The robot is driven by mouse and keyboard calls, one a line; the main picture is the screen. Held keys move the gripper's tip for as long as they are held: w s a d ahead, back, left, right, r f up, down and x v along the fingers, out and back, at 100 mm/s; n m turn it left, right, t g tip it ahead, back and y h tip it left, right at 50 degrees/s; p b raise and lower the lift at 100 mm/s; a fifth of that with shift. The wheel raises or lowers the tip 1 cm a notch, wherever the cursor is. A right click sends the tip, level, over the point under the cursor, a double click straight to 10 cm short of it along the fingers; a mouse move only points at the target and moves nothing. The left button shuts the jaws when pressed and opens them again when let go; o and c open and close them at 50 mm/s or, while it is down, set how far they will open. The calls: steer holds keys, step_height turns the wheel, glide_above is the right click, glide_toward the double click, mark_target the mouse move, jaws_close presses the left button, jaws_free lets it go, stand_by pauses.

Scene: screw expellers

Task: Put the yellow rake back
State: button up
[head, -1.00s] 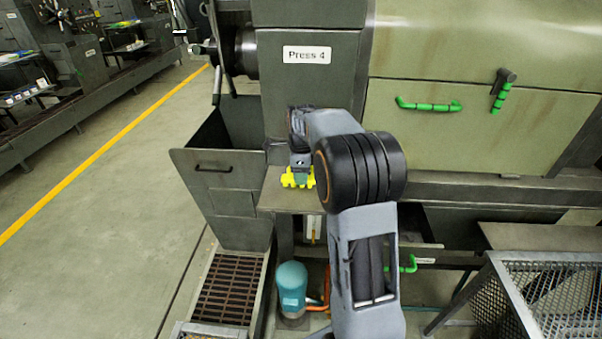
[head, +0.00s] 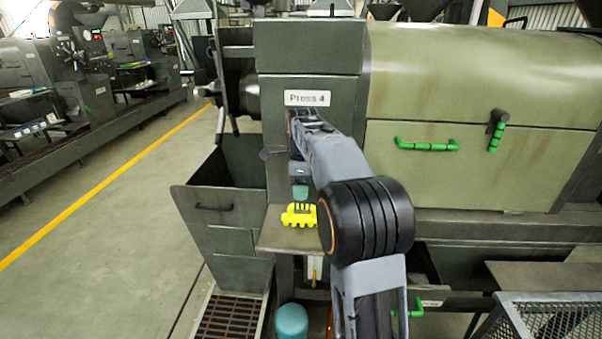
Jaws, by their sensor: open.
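The yellow rake (head: 299,216) lies on a small shelf (head: 283,239) at the front of the press, below the "Press 4" label. Its toothed yellow head shows; I cannot make out the rest of it. My gripper (head: 301,204) points down right above the yellow rake, over the shelf. It is open, and its fingers are small and partly merged with the rake in this view. I cannot tell whether they touch it.
An open metal bin (head: 215,212) stands left of the shelf, with a floor grate (head: 228,317) below. A teal canister (head: 291,322) stands under the shelf. A mesh basket (head: 552,318) is at the lower right. The aisle floor at left is clear.

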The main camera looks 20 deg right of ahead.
step_height(320, 180, up, 4)
steer(key=s+a+f+n+t, duration=0.1)
steer(key=s+a+n+t, duration=0.1)
steer(key=s+a+n, duration=0.6)
steer(key=s+a+f+n+t, duration=0.1)
steer(key=s+a+f+n, duration=0.1)
steer(key=s+f+n, duration=0.7)
steer(key=s+n, duration=0.5)
steer(key=n, duration=0.2)
steer(key=shift+a+f+t, duration=0.35)
steer(key=shift+f+t, duration=0.05)
steer(key=shift+s, duration=0.1)
steer(key=shift+c, duration=0.5)
